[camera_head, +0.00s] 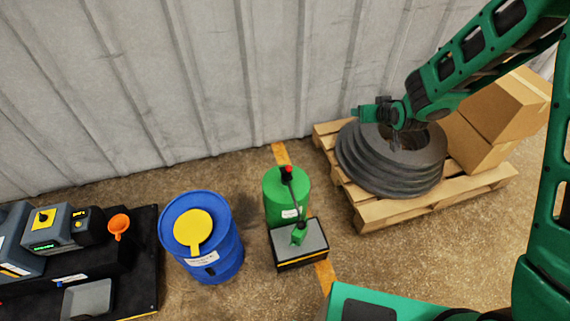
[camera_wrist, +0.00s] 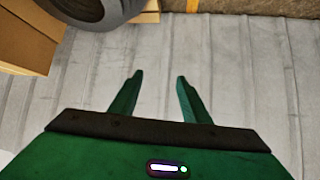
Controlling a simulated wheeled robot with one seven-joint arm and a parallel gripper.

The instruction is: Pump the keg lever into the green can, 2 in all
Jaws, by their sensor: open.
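The green keg (camera_head: 275,190) stands upright on the floor near the middle of the head view, with a white label on its front. A dark lever (camera_head: 295,192) with a red knob (camera_head: 287,170) shows over its top. A small green can-like object (camera_head: 298,237) sits on a grey-topped box (camera_head: 316,238) in front of the keg; its details are too small to tell. My gripper (camera_wrist: 159,76) is open and empty in the wrist view, over the wall background. In the head view it is up and right of the keg, above the tyre stack, well apart from the lever.
Dark tyres (camera_head: 365,165) and cardboard boxes (camera_head: 480,150) rest on a wooden pallet (camera_head: 400,212) at right. A blue barrel (camera_head: 215,255) with a yellow piece on top stands left of the keg. A machine with an orange funnel (camera_head: 119,224) is at far left. A corrugated wall (camera_head: 120,90) lies behind.

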